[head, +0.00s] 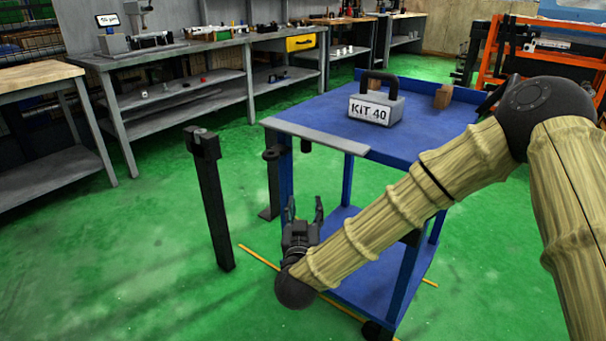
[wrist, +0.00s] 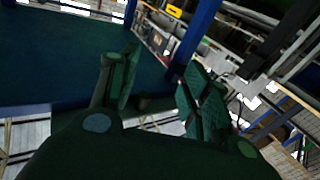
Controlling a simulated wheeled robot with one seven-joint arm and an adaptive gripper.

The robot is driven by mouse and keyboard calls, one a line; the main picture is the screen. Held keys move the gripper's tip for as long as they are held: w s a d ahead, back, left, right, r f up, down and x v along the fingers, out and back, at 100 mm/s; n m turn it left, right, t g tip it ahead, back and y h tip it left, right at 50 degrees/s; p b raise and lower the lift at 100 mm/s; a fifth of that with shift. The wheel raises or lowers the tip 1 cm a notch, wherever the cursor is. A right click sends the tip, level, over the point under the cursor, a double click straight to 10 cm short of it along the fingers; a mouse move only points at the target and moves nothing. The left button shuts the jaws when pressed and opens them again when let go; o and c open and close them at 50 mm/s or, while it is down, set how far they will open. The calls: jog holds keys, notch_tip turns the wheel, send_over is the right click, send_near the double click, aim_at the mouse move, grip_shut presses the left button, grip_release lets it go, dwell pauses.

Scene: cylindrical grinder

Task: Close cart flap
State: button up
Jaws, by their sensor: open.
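The blue cart (head: 330,112) stands right of centre in the head view. A grey strip (head: 318,139) runs along its near edge, level with the top; I cannot tell for sure whether this is the flap. My gripper (head: 304,208) is open and empty, pointing up, below that near edge and in front of the cart's lower part. In the wrist view the two fingers of my gripper (wrist: 160,85) are spread with nothing between them. A dark blue panel of the cart (wrist: 60,55) fills the upper left there, apart from the fingers.
A grey block marked KIT 40 (head: 376,108) and a brown block (head: 443,96) sit on the cart top. A black post (head: 210,205) stands left of my gripper. Grey workbenches (head: 180,58) line the back. Green floor is clear at lower left.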

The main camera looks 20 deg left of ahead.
aim_at(304, 150)
jog(key=s+a+r+m+t+h+b, duration=0.1)
jog(key=a+r+m+t+h+b, duration=0.45)
jog(key=b, duration=0.75)
jog(key=shift+n+g+h, duration=0.35)
jog(key=shift+n+g, duration=0.2)
jog(key=shift+g, duration=0.1)
jog(key=b+x, duration=0.1)
jog(key=x, duration=0.2)
jog(key=d+b+x, duration=0.1)
jog(key=x, duration=0.2)
jog(key=r+b+x, duration=0.1)
jog(key=x, duration=0.2)
jog(key=shift+s+d+r+b, duration=0.1)
jog(key=shift+d+b, duration=0.2)
jog(key=shift+b, duration=0.05)
jog(key=shift+b+x, duration=0.3)
jog(key=shift+x, duration=0.7)
jog(key=shift+s+r, duration=0.1)
jog(key=shift+r, duration=0.05)
jog(key=shift+c, duration=0.4)
jog(key=c, duration=0.9)
